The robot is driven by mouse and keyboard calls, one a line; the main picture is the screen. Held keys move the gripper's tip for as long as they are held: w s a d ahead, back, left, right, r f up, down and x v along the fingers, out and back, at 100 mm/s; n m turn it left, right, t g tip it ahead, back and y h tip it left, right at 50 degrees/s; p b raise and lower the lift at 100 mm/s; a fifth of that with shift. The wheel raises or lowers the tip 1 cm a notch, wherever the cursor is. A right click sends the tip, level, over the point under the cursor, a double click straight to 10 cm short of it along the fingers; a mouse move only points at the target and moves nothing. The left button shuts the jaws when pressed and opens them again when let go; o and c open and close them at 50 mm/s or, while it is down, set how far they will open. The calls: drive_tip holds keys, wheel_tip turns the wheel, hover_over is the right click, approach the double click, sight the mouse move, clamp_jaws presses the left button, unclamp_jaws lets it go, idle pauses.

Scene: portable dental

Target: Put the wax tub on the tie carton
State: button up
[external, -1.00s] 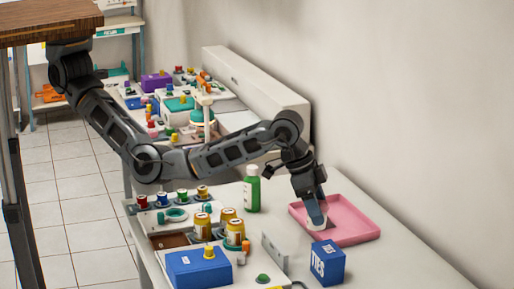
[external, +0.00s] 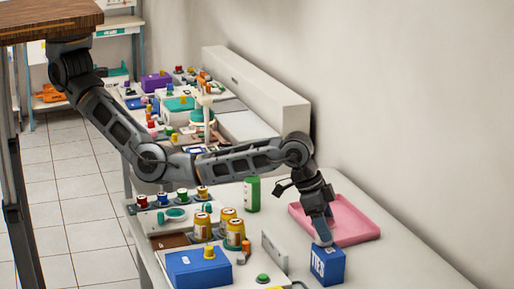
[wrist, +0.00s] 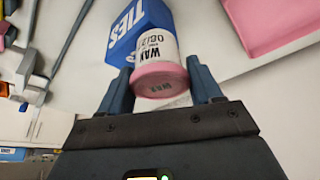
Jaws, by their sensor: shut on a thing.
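The wax tub (wrist: 158,50) is a white cylinder with a pink end, marked WAX. My gripper (external: 322,241) is shut on it; in the wrist view the tub sits between the two fingers. The tie carton (external: 328,265) is a blue box with white TIES lettering, on the counter near the front right. My gripper is at the top of the carton. In the wrist view the carton (wrist: 132,25) lies just beyond the tub. I cannot tell whether tub and carton touch. In the external view the fingers mostly hide the tub.
A pink tray (external: 367,231) lies just behind the carton. A green bottle (external: 252,194) stands to the left. A grey upright plate (external: 274,251), amber jars (external: 235,233) and a blue box (external: 199,269) are left of the carton. The counter right of it is clear.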

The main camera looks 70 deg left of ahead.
drive_tip(key=o, duration=1.1)
drive_tip(key=shift+f, duration=0.1)
drive_tip(key=v, duration=1.2)
